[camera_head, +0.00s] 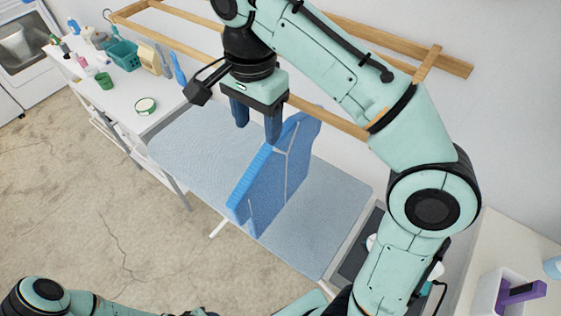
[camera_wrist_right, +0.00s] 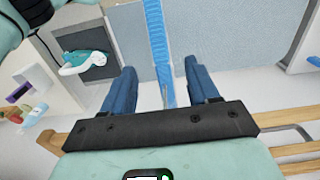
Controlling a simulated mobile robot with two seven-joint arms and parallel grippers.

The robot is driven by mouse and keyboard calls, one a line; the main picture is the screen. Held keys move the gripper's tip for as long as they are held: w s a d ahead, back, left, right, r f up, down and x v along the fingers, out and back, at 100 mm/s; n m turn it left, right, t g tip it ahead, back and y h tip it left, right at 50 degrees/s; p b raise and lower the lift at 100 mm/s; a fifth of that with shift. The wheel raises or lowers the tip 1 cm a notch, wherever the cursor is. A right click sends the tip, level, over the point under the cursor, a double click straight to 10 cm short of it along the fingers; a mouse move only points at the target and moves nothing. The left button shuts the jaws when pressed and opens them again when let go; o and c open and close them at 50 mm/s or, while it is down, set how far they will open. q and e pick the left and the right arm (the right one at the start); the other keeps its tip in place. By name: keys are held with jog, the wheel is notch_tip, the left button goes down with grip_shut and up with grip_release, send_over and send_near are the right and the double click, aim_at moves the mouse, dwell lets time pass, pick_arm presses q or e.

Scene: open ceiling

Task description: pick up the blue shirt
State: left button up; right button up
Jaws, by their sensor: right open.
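The blue shirt (camera_head: 268,186) is a flat, folded-looking blue piece standing on edge on the light blue padded board (camera_head: 195,150). In the right wrist view the shirt shows as a narrow bright blue strip (camera_wrist_right: 156,35). My right gripper (camera_head: 257,124) is open, with its dark blue fingers pointing down at the shirt's upper, far part. In the right wrist view the fingers (camera_wrist_right: 159,74) are on either side of the strip, with gaps on both sides. Whether the shirt is between the fingers or just below them, I cannot tell. My left gripper is out of view.
A wooden rail frame (camera_head: 180,44) runs along the wall behind the board. A white table (camera_head: 125,100) at left holds a teal basket (camera_head: 123,55), a green cup (camera_head: 104,81) and bottles. A teal-and-white iron (camera_wrist_right: 82,61) rests on a dark pad.

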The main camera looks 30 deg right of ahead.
aim_at(261, 167)
jog(key=f, duration=0.2)
jog(key=f+b, duration=0.1)
jog(key=f, duration=0.1)
jog(key=s+f+b, duration=0.1)
jog(key=f, duration=0.1)
jog(key=shift+s+a+f, duration=0.1)
jog(key=shift+a+f, duration=0.05)
jog(key=shift+f, duration=0.2)
jog(key=shift+f+b, duration=0.3)
jog(key=shift+f, duration=0.05)
jog(key=shift+w+f, duration=0.4)
jog(key=shift+f, duration=0.1)
notch_tip(261, 167, down, 5)
jog(key=shift+r+b, duration=0.2)
jog(key=shift+b, duration=0.55)
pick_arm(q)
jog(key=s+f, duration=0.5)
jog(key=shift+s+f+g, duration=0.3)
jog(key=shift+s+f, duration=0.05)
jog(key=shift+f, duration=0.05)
pick_arm(e)
jog(key=shift+r, duration=0.1)
grip_shut()
